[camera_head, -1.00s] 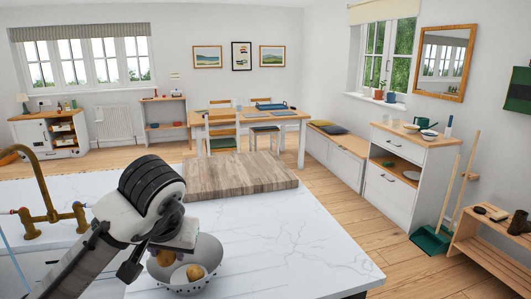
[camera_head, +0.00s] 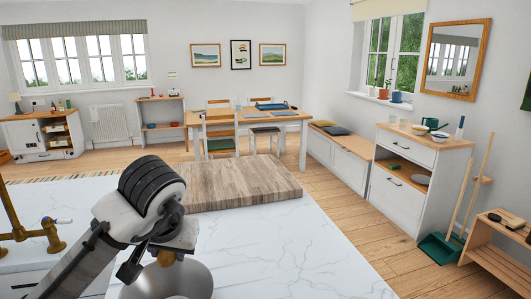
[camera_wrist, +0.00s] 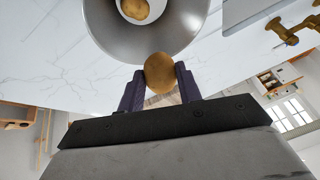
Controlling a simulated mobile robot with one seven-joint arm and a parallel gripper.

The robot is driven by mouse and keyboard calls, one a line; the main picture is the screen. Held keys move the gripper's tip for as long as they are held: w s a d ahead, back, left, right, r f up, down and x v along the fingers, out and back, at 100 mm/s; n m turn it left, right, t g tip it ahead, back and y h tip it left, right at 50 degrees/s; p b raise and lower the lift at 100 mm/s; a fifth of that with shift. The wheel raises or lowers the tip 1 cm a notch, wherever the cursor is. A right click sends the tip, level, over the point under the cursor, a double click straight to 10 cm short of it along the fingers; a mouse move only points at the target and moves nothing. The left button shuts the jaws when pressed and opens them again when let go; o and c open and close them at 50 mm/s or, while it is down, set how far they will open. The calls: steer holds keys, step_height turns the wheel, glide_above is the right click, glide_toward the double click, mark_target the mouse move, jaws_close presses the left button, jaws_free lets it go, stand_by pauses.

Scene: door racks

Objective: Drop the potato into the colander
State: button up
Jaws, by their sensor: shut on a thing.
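My gripper (camera_wrist: 160,88) is shut on a brown potato (camera_wrist: 159,72), held between its two dark fingers. In the head view the held potato (camera_head: 166,258) shows under my wrist, over the near edge of the grey metal colander (camera_head: 197,277). In the wrist view the colander (camera_wrist: 185,35) lies just beyond the held potato. Another potato (camera_wrist: 134,9) lies inside it, on a pale round patch. The colander's lower part is cut off by the head picture's bottom edge. I cannot tell the height of the held potato above the rim.
The colander stands on a white marble worktop (camera_head: 280,245). A wooden board (camera_head: 240,184) lies behind it. A brass tap (camera_head: 40,232) stands at the left. The worktop right of the colander is clear.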

mark_target(169, 259)
step_height(169, 259, down, 4)
steer(key=shift+r+b, duration=0.25)
steer(key=shift+b, duration=0.85)
steer(key=o, duration=1)
steer(key=shift+o, duration=0.2)
steer(key=shift+r, duration=0.15)
steer(key=v, duration=1.3)
steer(key=shift+r+b, duration=0.3)
steer(key=shift+b, duration=0.15)
steer(key=shift+s+d, duration=0.1)
steer(key=shift+s, duration=0.05)
